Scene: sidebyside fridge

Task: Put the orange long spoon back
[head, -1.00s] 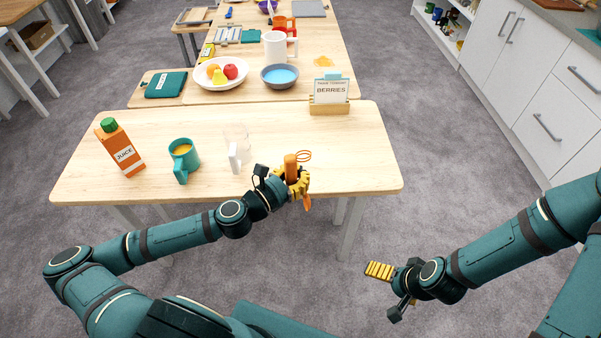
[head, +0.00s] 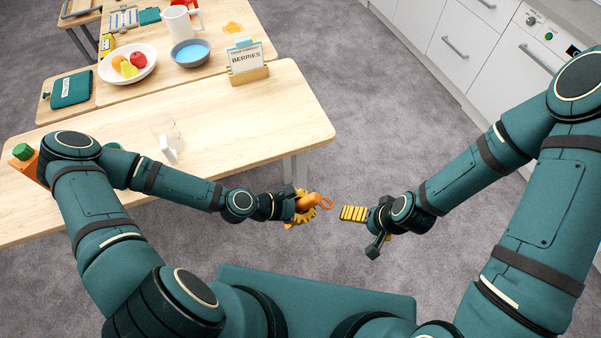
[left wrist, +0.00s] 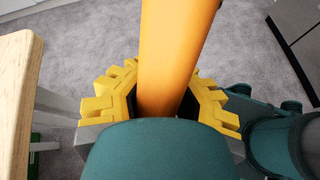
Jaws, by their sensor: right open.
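The orange long spoon (head: 309,201) is in my left gripper (head: 299,210), off the table's right end and above the floor. It has a thick orange shaft and a thin orange loop that points right, toward my right gripper. In the left wrist view the orange shaft (left wrist: 178,45) runs up between the yellow fingers (left wrist: 165,98), which close around it. The spoon's other end is hidden. My right gripper (head: 361,231) is open and empty, a short gap to the right of the loop. I cannot make out a holder for the spoon.
The near wooden table (head: 225,125) bears a clear mug (head: 166,138) and a juice carton (head: 22,158), partly behind my left arm. Behind stand a berries sign (head: 246,62), a fruit plate (head: 128,64), a blue bowl (head: 190,53) and a white pitcher (head: 181,24). White cabinets (head: 470,45) line the right.

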